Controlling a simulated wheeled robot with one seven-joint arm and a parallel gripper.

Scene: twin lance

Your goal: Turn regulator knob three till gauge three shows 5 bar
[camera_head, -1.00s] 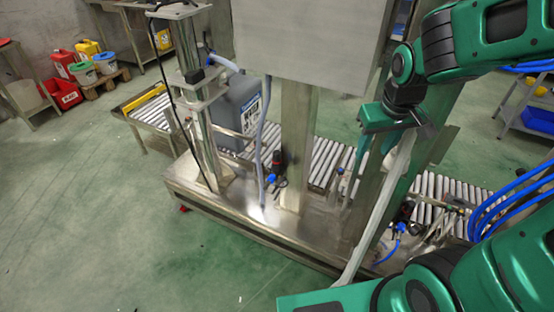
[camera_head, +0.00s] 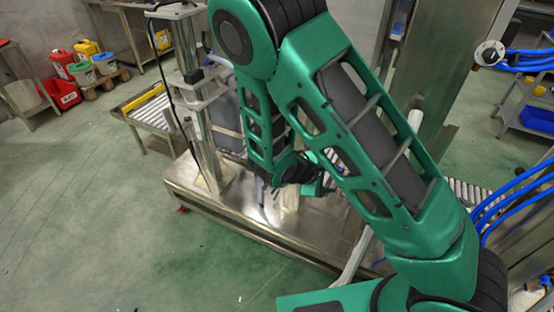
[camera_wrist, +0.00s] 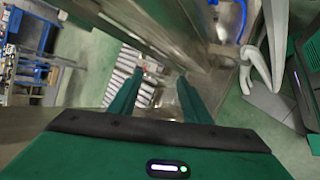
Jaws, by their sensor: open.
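My gripper (camera_wrist: 159,80) is open, its two green fingers apart in the wrist view, with no object clearly held between them. Small, dark reddish fittings and the steel frame show beyond the fingertips, too blurred to name. In the head view my arm covers the middle of the machine, and my gripper is mostly hidden behind it. A round white dial (camera_head: 490,52) with a dark mark shows at the upper right; I cannot tell whether it is gauge three, and its reading is too small. I cannot make out regulator knob three in either current view.
The steel machine base (camera_head: 235,213) spans the middle, with a steel post (camera_head: 187,90) at its left. Roller conveyor (camera_wrist: 127,62) lies beyond the fingers. Blue hoses (camera_head: 510,205) curve at the right. Green floor (camera_head: 90,190) is clear at the left.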

